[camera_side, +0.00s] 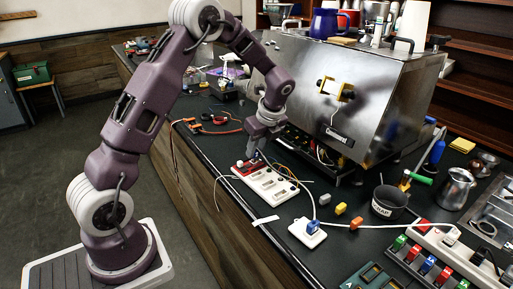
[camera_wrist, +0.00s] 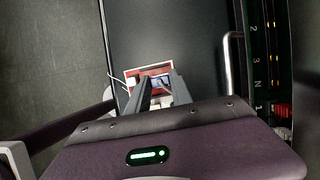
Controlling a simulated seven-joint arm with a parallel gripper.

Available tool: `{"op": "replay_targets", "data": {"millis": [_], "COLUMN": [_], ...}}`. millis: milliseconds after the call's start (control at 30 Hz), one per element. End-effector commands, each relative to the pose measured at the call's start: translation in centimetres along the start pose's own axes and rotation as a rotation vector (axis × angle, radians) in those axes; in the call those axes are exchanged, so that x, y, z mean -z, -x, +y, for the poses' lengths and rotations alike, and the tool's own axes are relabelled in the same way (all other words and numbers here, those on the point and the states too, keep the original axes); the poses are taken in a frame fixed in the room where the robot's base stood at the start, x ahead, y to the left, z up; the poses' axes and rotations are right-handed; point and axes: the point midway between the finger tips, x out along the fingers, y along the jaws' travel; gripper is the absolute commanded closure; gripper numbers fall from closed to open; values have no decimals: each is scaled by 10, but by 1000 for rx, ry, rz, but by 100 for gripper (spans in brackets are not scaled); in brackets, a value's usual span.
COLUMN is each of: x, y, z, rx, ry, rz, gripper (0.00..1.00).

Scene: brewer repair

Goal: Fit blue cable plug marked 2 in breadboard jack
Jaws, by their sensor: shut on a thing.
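The white breadboard (camera_side: 275,184) lies on the dark counter, with a red section (camera_side: 248,168) at its far-left end. My gripper (camera_side: 254,158) points down over that red end. In the wrist view, my gripper (camera_wrist: 160,84) has its fingers close together on a small blue piece, which looks like the blue plug (camera_wrist: 161,82). A red-edged part of the board (camera_wrist: 149,68) lies directly beneath the fingertips. The mark on the plug and the jack itself are hidden by the fingers. I cannot tell whether the plug touches the jack.
The steel brewer (camera_side: 350,90) stands behind the board, its open base holding wiring. A white block with another blue plug (camera_side: 312,228) and loose cables lie right of the board.

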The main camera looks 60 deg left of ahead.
Motion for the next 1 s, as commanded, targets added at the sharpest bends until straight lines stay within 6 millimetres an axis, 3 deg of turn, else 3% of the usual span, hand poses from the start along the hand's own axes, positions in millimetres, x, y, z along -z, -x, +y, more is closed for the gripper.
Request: {"op": "replay_targets", "data": {"millis": [1000], "x": [4], "y": [-8], "z": [0], "rx": [0], "ry": [0], "rz": [0], "gripper": [100]}}
